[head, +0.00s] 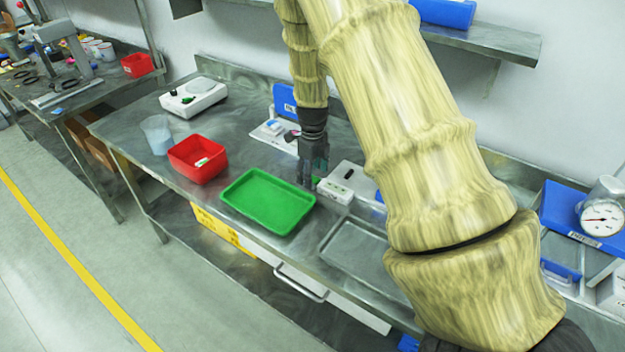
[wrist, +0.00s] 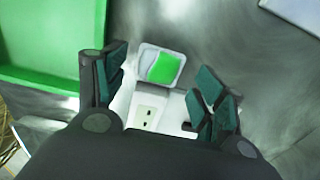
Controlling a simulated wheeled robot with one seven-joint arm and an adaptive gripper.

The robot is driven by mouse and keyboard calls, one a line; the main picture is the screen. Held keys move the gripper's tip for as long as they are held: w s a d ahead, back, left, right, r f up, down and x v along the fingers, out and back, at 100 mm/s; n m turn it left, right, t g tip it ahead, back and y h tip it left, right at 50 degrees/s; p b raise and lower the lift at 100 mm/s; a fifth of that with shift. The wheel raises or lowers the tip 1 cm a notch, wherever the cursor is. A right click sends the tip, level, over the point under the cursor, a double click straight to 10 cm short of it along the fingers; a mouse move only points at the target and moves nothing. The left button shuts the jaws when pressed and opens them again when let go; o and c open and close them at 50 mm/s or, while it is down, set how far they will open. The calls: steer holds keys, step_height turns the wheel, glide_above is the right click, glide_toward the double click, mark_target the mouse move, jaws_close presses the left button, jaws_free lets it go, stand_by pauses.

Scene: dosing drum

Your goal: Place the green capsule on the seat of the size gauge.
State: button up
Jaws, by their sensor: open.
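My gripper (wrist: 160,95) is open, with its fingers apart on either side of a small white square seat (wrist: 146,60). A green piece that looks like the green capsule (wrist: 165,68) lies on this seat, inside its raised rim. I see no finger touching it. The seat adjoins a white block with small slots (wrist: 147,110), which looks like the size gauge. In the head view my gripper (head: 313,178) points down at the left end of the white gauge (head: 336,190). A bit of green (head: 315,181) shows beside the fingers there; the seat is mostly hidden.
A green tray (head: 238,225) lies left of the gauge, with a red bin (head: 183,170), a clear cup (head: 157,140) and a white scale (head: 203,103) beyond. A shallow metal tray (head: 345,265) is in front. A blue bin (head: 284,101) stands behind my gripper.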

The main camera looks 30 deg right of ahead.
steer(key=shift+f, duration=1.05)
steer(key=c, duration=0.9)
steer(key=shift+c, duration=0.2)
steer(key=shift+r, duration=0.1)
steer(key=shift+r+b, duration=0.45)
steer(key=shift+r, duration=0.5)
steer(key=shift+s+a+r+b, duration=0.15)
steer(key=shift+s+r+b, duration=0.3)
steer(key=shift+r, duration=0.2)
steer(key=s+a+b, duration=0.1)
steer(key=s, duration=0.4)
steer(key=s+a+r+b, duration=0.1)
steer(key=s, duration=0.3)
steer(key=s+a+b, duration=0.1)
steer(key=s+a, duration=0.1)
steer(key=s, duration=0.3)
steer(key=shift+s+r, duration=0.3)
steer(key=shift+r, duration=0.05)
